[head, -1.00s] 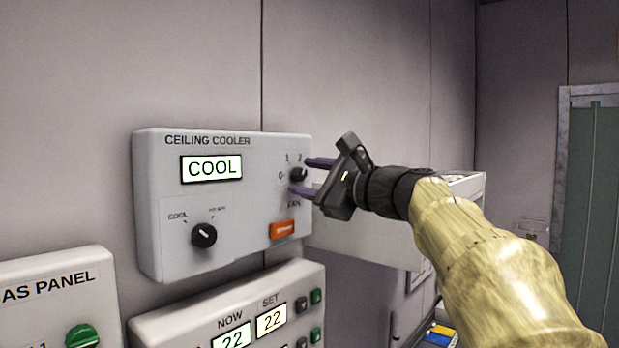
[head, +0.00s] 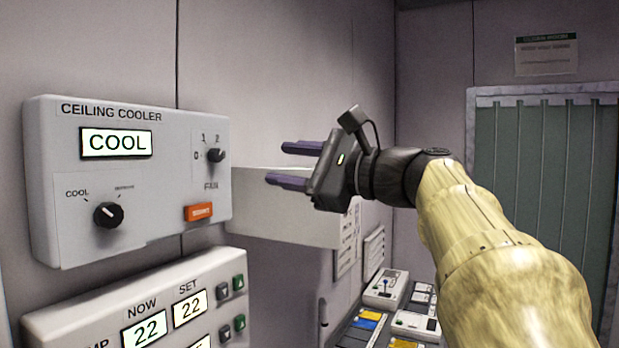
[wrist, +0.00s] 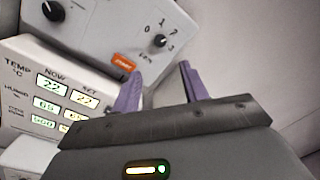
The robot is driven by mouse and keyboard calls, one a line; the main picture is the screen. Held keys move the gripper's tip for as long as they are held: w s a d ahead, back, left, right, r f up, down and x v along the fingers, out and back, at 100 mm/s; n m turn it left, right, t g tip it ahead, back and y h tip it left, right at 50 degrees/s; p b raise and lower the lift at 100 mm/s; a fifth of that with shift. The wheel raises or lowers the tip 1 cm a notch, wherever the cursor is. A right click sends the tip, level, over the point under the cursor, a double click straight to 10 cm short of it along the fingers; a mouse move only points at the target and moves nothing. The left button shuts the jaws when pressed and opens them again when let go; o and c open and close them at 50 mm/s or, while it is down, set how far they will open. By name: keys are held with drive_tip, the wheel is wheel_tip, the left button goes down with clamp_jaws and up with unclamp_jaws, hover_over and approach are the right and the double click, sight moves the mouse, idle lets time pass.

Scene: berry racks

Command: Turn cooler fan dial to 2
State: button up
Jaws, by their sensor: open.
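The ceiling cooler panel (head: 160,225) is a white box on the wall at left in the head view, its display (head: 116,143) reading COOL. The small black fan dial (head: 215,156) sits on its right side, with marks 0, 1 and 2 around it. Its pointer seems to lean up and right toward 2, but it is too small to be sure. The dial also shows in the wrist view (wrist: 160,41). My gripper (head: 278,163) is open and empty, its purple fingers apart from the dial, to its right and pointing at the wall side.
A black mode knob (head: 108,215) and an orange button (head: 199,212) share the panel. A climate panel (head: 70,318) with displays sits below. A white box (head: 270,222) juts from the wall under my fingers. A control desk (head: 385,288) lies lower right.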

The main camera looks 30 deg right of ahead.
drive_tip(key=v, duration=0.4)
drive_tip(key=shift+s, duration=0.1)
drive_tip(key=w+a+f+n+g+h, duration=0.1)
drive_tip(key=w+f+g+h, duration=0.1)
drive_tip(key=f, duration=0.9)
drive_tip(key=w+a+f+n+g+h, duration=0.2)
drive_tip(key=w+f+g, duration=0.1)
drive_tip(key=f, duration=0.8)
drive_tip(key=w+a+f+n+g+h, duration=0.1)
drive_tip(key=w+f+g+h, duration=0.1)
drive_tip(key=f, duration=0.9)
drive_tip(key=s+a+f+n+g+h, duration=0.2)
drive_tip(key=s+f+n, duration=0.4)
drive_tip(key=f, duration=0.6)
drive_tip(key=s+a+f+n+g+h, duration=0.2)
drive_tip(key=s+f+n, duration=0.5)
drive_tip(key=f, duration=0.5)
drive_tip(key=shift+a+n+g+h, duration=0.3)
drive_tip(key=shift+a+n+g, duration=0.45)
drive_tip(key=shift+n+g, duration=0.3)
